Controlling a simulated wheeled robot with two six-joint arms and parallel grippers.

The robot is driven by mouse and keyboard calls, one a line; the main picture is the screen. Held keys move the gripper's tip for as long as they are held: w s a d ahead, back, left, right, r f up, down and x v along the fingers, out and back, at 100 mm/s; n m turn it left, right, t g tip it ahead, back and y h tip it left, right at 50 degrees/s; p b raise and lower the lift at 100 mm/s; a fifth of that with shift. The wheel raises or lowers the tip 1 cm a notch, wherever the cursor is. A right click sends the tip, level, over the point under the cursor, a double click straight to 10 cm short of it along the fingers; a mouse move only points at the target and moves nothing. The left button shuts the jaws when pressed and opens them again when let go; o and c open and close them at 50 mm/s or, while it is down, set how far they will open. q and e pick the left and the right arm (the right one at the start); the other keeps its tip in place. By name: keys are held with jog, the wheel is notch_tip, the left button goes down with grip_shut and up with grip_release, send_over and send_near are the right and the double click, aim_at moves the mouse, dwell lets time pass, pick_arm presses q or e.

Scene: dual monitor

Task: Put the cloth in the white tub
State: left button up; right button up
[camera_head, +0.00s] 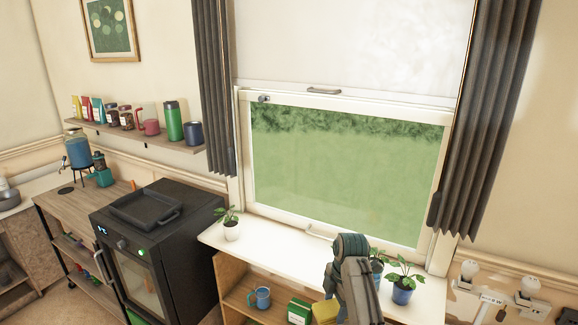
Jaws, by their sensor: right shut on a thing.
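My right arm and gripper (351,262) stand in front of the white window sill, at the bottom middle right. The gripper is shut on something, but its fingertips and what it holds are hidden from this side. I cannot make out the cloth for certain. A yellow item (324,312) sits low beside my right arm, and I cannot tell whether it is cloth or a box. The white tub is not in view. My left gripper is not in view.
Potted plants (402,288) stand on the window sill (285,242) close to my right arm. A blue mug (260,298) and a green box (299,312) are on the shelf below. A black oven (160,245) stands at left. The sill's middle is clear.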

aim_at(335, 302)
jog(key=f, duration=0.2)
jog(key=w+f+b, duration=0.1)
jog(key=f, duration=0.1)
jog(key=shift+w+b, duration=0.15)
jog(key=shift+b, duration=0.15)
notch_tip(335, 302, down, 16)
jog(key=b, duration=1.1)
jog(key=shift+s, duration=0.2)
